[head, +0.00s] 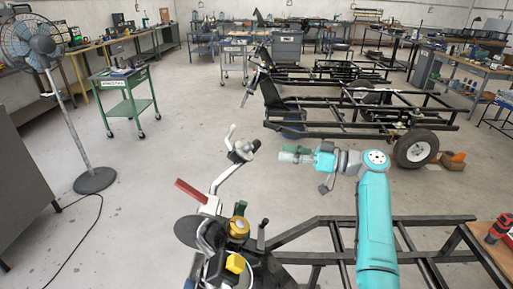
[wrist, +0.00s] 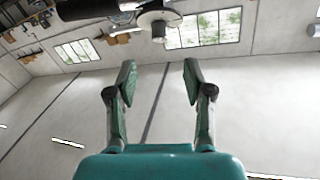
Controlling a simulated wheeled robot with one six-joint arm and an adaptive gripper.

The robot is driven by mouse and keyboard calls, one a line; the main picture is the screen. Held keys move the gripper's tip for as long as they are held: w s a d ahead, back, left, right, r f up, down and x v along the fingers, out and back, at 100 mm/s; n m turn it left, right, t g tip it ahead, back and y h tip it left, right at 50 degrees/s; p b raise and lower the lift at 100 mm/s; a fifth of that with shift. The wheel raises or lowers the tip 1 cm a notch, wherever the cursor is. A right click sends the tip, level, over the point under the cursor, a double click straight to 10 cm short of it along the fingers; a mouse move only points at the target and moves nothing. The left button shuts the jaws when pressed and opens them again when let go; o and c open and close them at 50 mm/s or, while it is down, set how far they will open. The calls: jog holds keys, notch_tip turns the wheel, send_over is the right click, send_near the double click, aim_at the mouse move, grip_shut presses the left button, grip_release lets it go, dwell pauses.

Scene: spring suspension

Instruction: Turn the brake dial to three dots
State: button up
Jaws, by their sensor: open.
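A lever assembly with a curved silver lever (head: 232,133) and a dark, rounded end (head: 243,150) stands on a bent pale tube left of my gripper. I cannot tell which part is the brake dial, and no dots are readable. A brass-coloured round part (head: 238,227) sits lower, near the tube's foot. My gripper (head: 287,155) is empty, a short way right of the lever assembly and apart from it. In the wrist view its two fingers (wrist: 159,80) are spread, with only background between them. A pale disc with a small knob (wrist: 158,20) shows above the fingertips.
A red handle (head: 191,190) and a yellow block (head: 236,263) are near the tube's foot. A black frame (head: 330,220) runs below my arm. A second wheeled frame (head: 350,130) stands behind. Open floor (head: 150,180) lies to the left, with a fan (head: 95,180) farther off.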

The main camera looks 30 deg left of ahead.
aim_at(253, 147)
jog(key=x, duration=1)
grip_shut()
